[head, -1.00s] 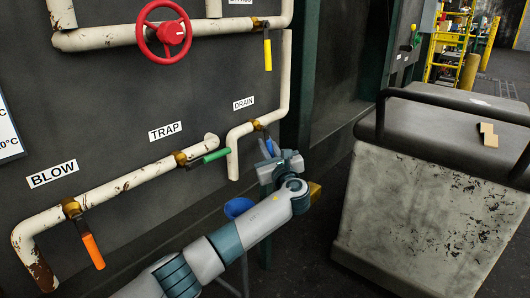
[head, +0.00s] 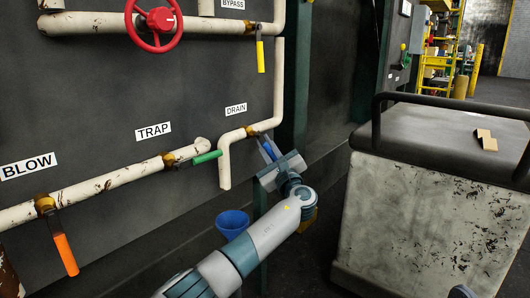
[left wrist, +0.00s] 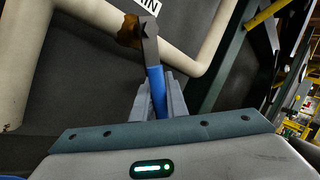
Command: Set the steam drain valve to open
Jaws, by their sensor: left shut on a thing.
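The steam drain valve sits on the cream pipe under the DRAIN label (head: 236,110). Its brass body (head: 252,131) carries a blue handle (head: 268,150) that slants down and to the right, off the pipe's line. In the left wrist view the blue handle (left wrist: 156,88) hangs from a dark metal lever at the brass fitting (left wrist: 130,30). My left gripper (left wrist: 157,98) is shut on the blue handle, with a finger on each side of it. In the head view my left gripper (head: 272,163) partly hides the handle's lower end.
Nearby are a green TRAP handle (head: 207,158), an orange BLOW handle (head: 66,255), a yellow BYPASS handle (head: 261,57) and a red handwheel (head: 154,24). A blue funnel (head: 232,222) stands beside my left arm. A worn grey cabinet with a black rail (head: 430,220) stands at right.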

